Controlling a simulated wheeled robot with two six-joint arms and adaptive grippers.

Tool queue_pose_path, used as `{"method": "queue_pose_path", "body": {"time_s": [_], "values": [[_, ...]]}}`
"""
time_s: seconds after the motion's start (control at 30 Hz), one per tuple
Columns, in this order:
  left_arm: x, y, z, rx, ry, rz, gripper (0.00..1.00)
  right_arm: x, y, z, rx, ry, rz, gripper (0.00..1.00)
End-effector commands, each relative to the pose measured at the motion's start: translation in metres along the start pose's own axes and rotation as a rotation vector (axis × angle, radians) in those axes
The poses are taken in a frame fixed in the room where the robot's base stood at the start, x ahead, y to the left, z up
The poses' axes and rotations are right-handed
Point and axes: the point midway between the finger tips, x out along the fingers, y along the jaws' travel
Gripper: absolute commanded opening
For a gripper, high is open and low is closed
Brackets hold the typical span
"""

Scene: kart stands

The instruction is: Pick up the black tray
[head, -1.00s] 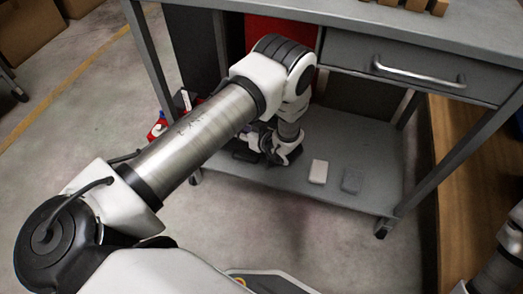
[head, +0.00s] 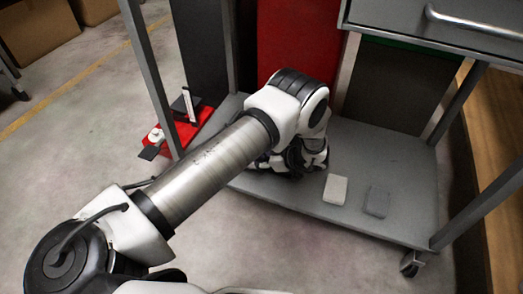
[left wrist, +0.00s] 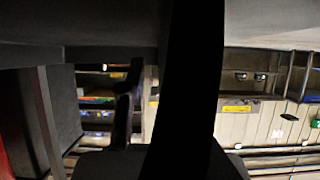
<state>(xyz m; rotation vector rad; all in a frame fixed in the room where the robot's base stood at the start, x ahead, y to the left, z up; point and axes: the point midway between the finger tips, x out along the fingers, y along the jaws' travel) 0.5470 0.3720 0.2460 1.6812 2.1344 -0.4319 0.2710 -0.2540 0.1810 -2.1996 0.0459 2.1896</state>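My left gripper (head: 292,160) is low over the lower shelf of the grey stand, and my own arm covers much of it. I cannot make out whether its fingers are open or shut. No black tray stands out clearly in the head view; dark shapes at the gripper blend together. In the left wrist view, a broad black band (left wrist: 188,90) runs top to bottom very close to the camera. It may be the tray seen edge-on, but I cannot tell. My right gripper is out of view.
The lower shelf (head: 395,165) holds a white block (head: 335,189) and a grey block (head: 377,201). A drawer (head: 440,35) hangs above. A red item (head: 190,128) lies by the left leg. Cardboard boxes (head: 32,40) stand far left. The floor in front is clear.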

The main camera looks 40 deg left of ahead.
Motion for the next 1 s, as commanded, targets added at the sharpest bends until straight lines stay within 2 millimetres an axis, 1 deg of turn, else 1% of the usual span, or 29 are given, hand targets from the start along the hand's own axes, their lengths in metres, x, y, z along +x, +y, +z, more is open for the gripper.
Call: {"method": "queue_pose_path", "body": {"time_s": [0.1,0.13,0.17,0.2,0.23,0.57,0.67,0.77,0.9,1.0], "values": [[-0.001,0.0,-0.001,0.0,0.0,0.001,0.33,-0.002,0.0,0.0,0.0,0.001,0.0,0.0],[-0.001,0.0,-0.001,0.0,0.0,0.001,0.26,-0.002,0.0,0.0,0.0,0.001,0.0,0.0],[-0.001,0.0,-0.001,0.0,0.0,0.001,0.16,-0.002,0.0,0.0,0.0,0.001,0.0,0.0],[-0.001,0.0,-0.001,0.0,0.0,0.001,0.01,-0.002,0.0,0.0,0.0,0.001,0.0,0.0],[-0.001,0.0,-0.001,0.0,0.0,0.001,0.0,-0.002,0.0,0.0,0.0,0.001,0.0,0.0],[-0.002,0.0,-0.002,-0.001,0.001,0.001,0.0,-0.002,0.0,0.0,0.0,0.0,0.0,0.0],[-0.005,0.001,-0.007,-0.002,0.001,0.001,0.0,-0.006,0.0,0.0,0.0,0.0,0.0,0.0],[-0.014,0.001,-0.024,-0.003,0.0,0.002,0.0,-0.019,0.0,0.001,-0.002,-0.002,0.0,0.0],[-0.032,0.001,-0.057,-0.004,0.001,0.001,0.0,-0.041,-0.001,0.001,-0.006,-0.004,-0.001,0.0],[-0.042,0.001,-0.076,-0.003,0.001,0.001,0.0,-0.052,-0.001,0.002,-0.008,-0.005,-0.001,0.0]]}}
